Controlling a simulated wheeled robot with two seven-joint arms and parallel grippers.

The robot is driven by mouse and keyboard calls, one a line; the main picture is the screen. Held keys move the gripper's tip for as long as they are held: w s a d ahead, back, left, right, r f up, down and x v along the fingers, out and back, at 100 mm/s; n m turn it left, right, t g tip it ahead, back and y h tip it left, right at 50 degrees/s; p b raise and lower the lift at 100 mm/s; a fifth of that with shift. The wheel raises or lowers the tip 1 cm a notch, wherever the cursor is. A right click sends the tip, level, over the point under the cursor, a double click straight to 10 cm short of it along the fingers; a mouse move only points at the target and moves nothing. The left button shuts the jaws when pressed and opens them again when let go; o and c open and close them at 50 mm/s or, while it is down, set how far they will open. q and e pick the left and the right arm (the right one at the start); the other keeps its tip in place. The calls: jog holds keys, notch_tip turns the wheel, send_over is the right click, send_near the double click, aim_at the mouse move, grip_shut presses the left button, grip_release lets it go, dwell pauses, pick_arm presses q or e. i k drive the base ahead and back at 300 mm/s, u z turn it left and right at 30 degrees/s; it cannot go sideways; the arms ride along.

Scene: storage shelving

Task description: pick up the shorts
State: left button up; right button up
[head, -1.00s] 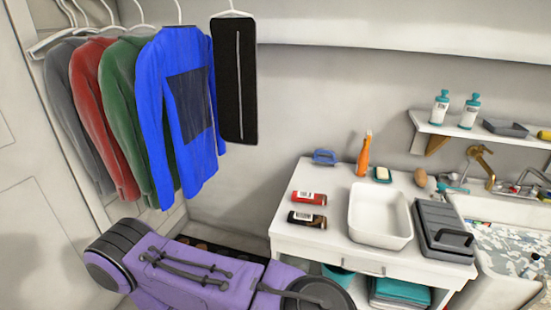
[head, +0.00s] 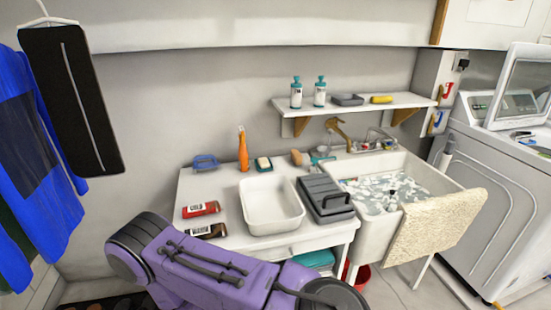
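I cannot pick out anything that is clearly shorts in the head view. A long black item (head: 72,110) with a pale line down its middle hangs from a white hanger at the upper left; I cannot tell whether it is a folded garment. A blue long-sleeved shirt (head: 58,207) hangs beside it, cut by the left edge. A beige textured cloth (head: 436,228) hangs over the front of the sink. Neither of my grippers is in view.
A wall shelf (head: 350,107) is above. Some floor shows at the lower right.

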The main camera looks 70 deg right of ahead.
aim_at(202, 209)
jog(key=z, duration=2.25)
